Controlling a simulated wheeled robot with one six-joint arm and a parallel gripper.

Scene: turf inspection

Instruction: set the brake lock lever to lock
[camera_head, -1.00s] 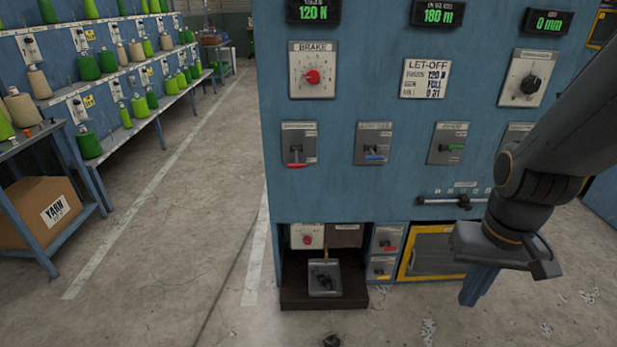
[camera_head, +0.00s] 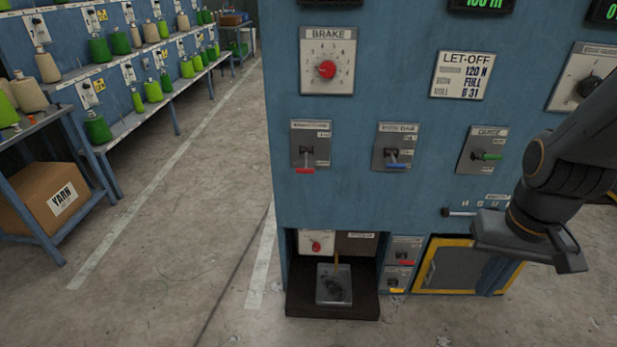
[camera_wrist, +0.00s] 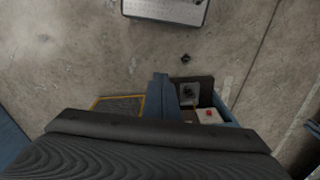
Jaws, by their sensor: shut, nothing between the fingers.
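The lever with a red handle (camera_head: 305,170) is on the leftmost grey plate (camera_head: 311,138) on the blue machine front, below the BRAKE dial. Its red handle is at the plate's bottom edge, pointing down. The plate's label is too small to read surely, so I cannot confirm that it is the brake lock. My gripper (camera_head: 494,274) is low at the right, pointing down, well apart from this lever. In the wrist view my blue fingers (camera_wrist: 158,97) are together and empty above the floor. The lever does not show there.
Levers with a blue handle (camera_head: 397,165) and a green handle (camera_head: 488,156) are to the right. A horizontal bar (camera_head: 462,212) is near my wrist. A yellow-framed hatch (camera_head: 455,268) and a dark open bay (camera_head: 335,305) are below. The floor left of the machine is clear.

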